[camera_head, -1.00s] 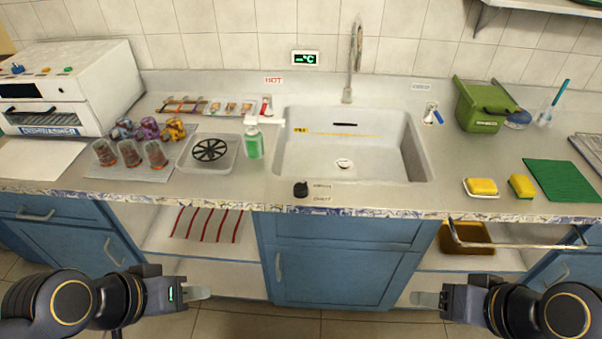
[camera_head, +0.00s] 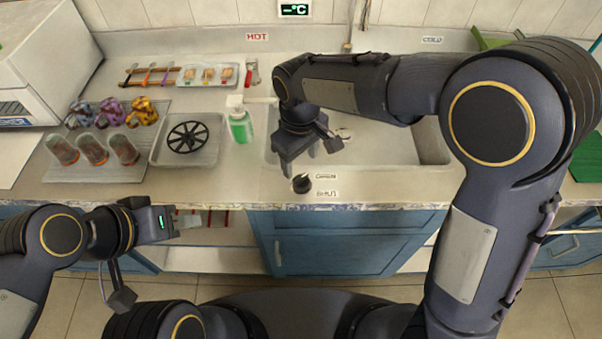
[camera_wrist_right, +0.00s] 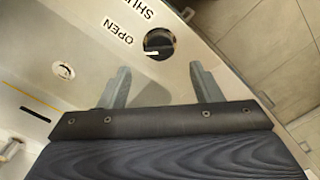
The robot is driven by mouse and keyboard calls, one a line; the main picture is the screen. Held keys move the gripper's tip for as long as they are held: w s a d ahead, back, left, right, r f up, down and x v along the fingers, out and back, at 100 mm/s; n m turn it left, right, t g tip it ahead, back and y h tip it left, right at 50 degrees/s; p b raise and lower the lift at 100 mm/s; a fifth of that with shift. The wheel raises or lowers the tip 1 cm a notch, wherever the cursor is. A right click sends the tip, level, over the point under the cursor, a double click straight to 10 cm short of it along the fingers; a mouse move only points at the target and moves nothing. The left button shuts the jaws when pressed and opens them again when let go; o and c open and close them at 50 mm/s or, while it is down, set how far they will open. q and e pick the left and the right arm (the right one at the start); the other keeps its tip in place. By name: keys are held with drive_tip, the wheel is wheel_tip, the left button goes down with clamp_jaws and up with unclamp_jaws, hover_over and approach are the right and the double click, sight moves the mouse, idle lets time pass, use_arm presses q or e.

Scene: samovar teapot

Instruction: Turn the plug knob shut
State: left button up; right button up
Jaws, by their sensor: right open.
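The plug knob (camera_head: 302,184) is a small round black knob on the counter just in front of the sink (camera_head: 432,146). The right wrist view shows the knob (camera_wrist_right: 158,44) with a white mark on it, beside printed OPEN and SHUT labels (camera_wrist_right: 119,32). My right gripper (camera_head: 300,158) points down just behind the knob, above the sink's front edge. In the right wrist view its fingers (camera_wrist_right: 162,82) are apart and empty, with the knob ahead of the gap. My left gripper (camera_head: 180,221) is low at the left, in front of the counter; its finger gap is unclear.
A green soap bottle (camera_head: 240,122) stands left of the right gripper. A tray with a black round rack (camera_head: 188,137) and several glasses (camera_head: 93,150) are further left. The sink drain (camera_wrist_right: 63,70) shows in the wrist view. The counter around the knob is clear.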

sight(301, 178)
wheel_tip(301, 178, down, 7)
drive_tip(key=shift+d+r, duration=0.1)
drive_tip(key=shift+r, duration=0.05)
drive_tip(key=c, duration=1)
